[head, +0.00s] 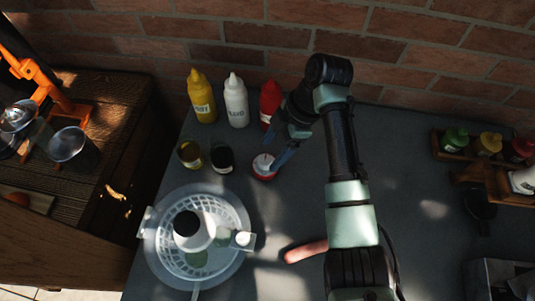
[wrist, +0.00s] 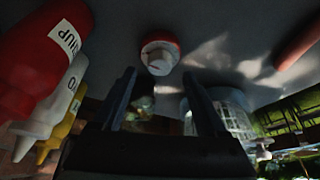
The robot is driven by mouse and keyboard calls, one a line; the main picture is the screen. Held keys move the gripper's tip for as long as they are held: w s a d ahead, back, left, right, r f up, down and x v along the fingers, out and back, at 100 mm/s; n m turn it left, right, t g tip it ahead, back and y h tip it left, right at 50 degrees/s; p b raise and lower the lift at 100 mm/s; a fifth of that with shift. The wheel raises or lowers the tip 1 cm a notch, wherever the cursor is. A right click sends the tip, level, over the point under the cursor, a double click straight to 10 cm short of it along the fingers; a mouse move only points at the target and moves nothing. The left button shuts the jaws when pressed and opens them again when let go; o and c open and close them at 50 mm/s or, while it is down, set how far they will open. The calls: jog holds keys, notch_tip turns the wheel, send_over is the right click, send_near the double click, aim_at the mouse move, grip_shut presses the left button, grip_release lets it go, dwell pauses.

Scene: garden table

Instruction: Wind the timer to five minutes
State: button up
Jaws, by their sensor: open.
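The timer (head: 264,166) is a small round thing with a red base and a white top, standing on the grey table (head: 400,150). In the wrist view the timer (wrist: 160,56) is just beyond and between the lines of my fingers. My gripper (head: 279,148) is open and empty, close to the timer on its upper right side. Its two dark fingers also show apart in the wrist view (wrist: 160,92). I cannot tell from these frames whether a finger touches the timer. The marks on its dial are too small to read.
Yellow (head: 202,97), white (head: 236,101) and red (head: 269,102) bottles stand behind the timer. Two jars (head: 222,158) stand left of it. A white colander (head: 158,218) holds several things at front left. A sausage (head: 306,251) lies in front. The table's right middle is mostly clear.

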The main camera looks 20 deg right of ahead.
aim_at(265, 160)
jog(key=shift+x, duration=1.75)
grip_shut()
